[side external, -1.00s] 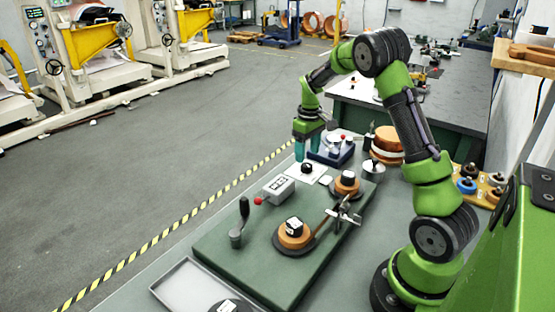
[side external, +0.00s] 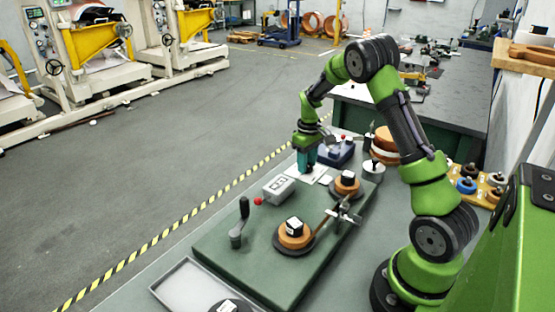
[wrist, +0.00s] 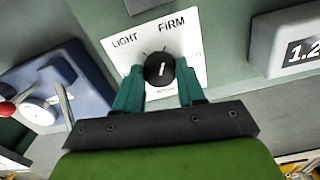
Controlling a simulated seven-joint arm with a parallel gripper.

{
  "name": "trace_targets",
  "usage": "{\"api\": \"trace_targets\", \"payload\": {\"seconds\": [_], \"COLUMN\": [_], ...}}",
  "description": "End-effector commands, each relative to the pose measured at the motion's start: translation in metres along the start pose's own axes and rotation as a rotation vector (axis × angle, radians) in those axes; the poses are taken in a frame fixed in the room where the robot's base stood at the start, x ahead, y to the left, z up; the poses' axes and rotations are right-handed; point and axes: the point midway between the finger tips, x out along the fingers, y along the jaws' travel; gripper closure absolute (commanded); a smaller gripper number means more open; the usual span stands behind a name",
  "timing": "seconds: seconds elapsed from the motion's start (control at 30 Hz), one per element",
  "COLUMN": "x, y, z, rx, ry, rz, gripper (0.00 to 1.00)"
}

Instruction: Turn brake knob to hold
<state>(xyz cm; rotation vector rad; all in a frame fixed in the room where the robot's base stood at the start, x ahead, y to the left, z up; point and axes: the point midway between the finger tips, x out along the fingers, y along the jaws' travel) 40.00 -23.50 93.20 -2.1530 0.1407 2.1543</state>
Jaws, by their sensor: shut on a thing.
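The brake knob (wrist: 160,70) is round and black with a white pointer line. It sits on a white plate (wrist: 128,48) printed LIGHT and FIRM. In the wrist view the pointer stands nearly upright, leaning slightly right, toward the FIRM side. Faint partial lettering shows at the plate's right; I cannot read it fully. My gripper (wrist: 160,88) has one teal finger on each side of the knob and is shut on it. In the side view my gripper (side external: 307,165) points down at the plate and hides the knob.
A grey display box (side external: 279,188) stands near the plate, and a blue gauge box (side external: 340,153) is on its other side. Copper-coloured spools (side external: 295,234) and a black crank handle (side external: 243,207) rise from the green board (side external: 225,248).

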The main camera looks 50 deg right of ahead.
Motion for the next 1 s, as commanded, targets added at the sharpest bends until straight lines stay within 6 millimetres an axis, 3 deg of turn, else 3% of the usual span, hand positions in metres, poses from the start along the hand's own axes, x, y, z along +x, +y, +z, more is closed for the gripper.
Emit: {"api": "trace_targets", "payload": {"seconds": [0.47,1.0], "x": [-0.0008,-0.0013], "y": [0.0001,0.0000], "z": [-0.0004,-0.0007], "rx": [0.113,0.593], "ry": [0.001,0.003], "rz": [0.000,0.000], "gripper": [0.91,0.91]}}
